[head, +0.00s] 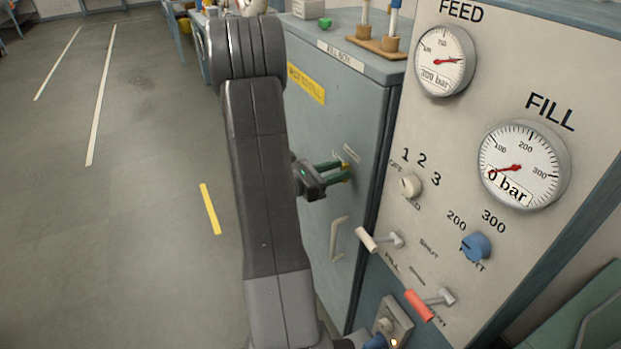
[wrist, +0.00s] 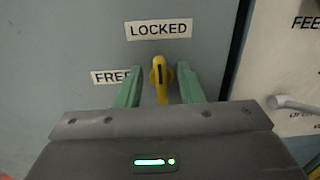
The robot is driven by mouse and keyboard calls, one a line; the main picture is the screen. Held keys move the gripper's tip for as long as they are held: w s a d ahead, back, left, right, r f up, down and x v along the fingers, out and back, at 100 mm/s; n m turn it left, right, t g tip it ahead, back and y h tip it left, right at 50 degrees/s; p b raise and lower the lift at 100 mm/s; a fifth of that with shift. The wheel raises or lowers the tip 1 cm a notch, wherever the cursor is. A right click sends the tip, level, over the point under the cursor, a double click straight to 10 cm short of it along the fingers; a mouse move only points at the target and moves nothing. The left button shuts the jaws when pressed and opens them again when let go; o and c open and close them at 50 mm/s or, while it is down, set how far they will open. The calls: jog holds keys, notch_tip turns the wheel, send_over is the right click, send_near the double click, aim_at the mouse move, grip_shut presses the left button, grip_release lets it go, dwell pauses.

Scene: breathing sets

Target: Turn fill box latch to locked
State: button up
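The fill box (head: 335,130) is a grey-blue cabinet with a FILL BOX sign on its top edge. Its yellow latch (wrist: 160,78) stands upright in the wrist view, below the LOCKED label (wrist: 159,29) and right of the partly covered FREE label (wrist: 110,77). My gripper (wrist: 160,85) is open, with one green finger on each side of the latch and a visible gap on both sides. In the head view my gripper (head: 335,171) reaches the cabinet door, and the latch (head: 346,174) shows only as a small yellow patch at the fingertips.
A pale door handle (head: 338,239) is below the latch. To the right, the gauge panel (head: 452,150) carries a white lever (head: 366,239), a red lever (head: 419,305) and a blue knob (head: 476,247). The floor at left is open.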

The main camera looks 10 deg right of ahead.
jog(key=b+v, duration=0.1)
jog(key=v, duration=1.2)
jog(key=shift+b, duration=0.3)
jog(key=p+x, duration=0.2)
jog(key=x, duration=1.1)
jog(key=shift+d, duration=0.4)
jog(key=shift+w+a, duration=0.1)
